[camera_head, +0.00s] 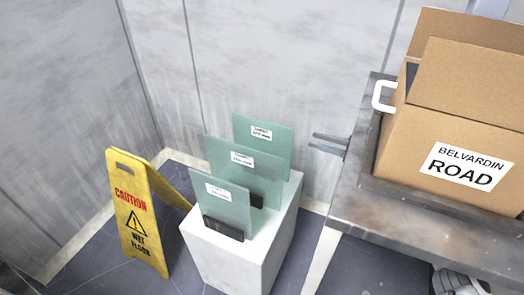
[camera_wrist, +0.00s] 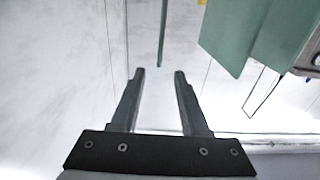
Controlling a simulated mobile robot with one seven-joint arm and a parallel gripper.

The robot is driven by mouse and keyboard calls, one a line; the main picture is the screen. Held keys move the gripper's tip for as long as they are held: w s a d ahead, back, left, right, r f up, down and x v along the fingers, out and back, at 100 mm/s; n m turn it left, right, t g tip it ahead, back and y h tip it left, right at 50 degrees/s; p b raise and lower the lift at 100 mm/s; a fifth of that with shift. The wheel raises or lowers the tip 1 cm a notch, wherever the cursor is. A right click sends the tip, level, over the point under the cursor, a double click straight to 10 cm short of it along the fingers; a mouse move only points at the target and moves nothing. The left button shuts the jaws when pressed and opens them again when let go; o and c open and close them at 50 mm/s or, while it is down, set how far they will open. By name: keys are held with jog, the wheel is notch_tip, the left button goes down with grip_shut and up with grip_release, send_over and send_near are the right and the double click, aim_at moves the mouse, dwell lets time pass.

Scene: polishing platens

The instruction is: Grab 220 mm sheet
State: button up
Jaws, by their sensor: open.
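Three pale green sheets with white labels stand upright, one behind another, on a white pedestal (camera_head: 215,262): the front sheet (camera_head: 230,207), the middle sheet (camera_head: 222,150) and the back sheet (camera_head: 275,148). The label print is too small to tell which is 220 mm. Dark holders show at the front and middle sheets. My gripper (camera_head: 312,140) is open and empty, just right of the back sheet and apart from it. In the wrist view, my gripper (camera_wrist: 159,75) has one green sheet (camera_wrist: 163,32) edge-on beyond its fingertips. Two more sheets (camera_wrist: 232,38) (camera_wrist: 278,38) show at upper right.
A metal table (camera_head: 345,205) stands right of the pedestal, bearing a cardboard box (camera_head: 410,140) labelled BELVARDIN ROAD. A white handle (camera_head: 377,98) is beside the box. A yellow wet-floor sign (camera_head: 137,215) stands left of the pedestal. Grey walls (camera_head: 250,50) close off the back.

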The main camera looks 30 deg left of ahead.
jog(key=b, duration=0.3)
send_near(271, 126)
jog(key=a, duration=0.2)
jog(key=a+f, duration=0.1)
jog(key=a, duration=0.1)
jog(key=shift+a, duration=0.1)
jog(key=shift+s+a+r+b, duration=0.15)
jog(key=shift+a+b, duration=0.5)
jog(key=shift+a, duration=0.85)
jog(key=shift+s+a+r+b, duration=0.15)
jog(key=shift+a+b, duration=0.45)
jog(key=shift+a, duration=0.9)
grip_shut()
jog(key=shift+r, duration=0.2)
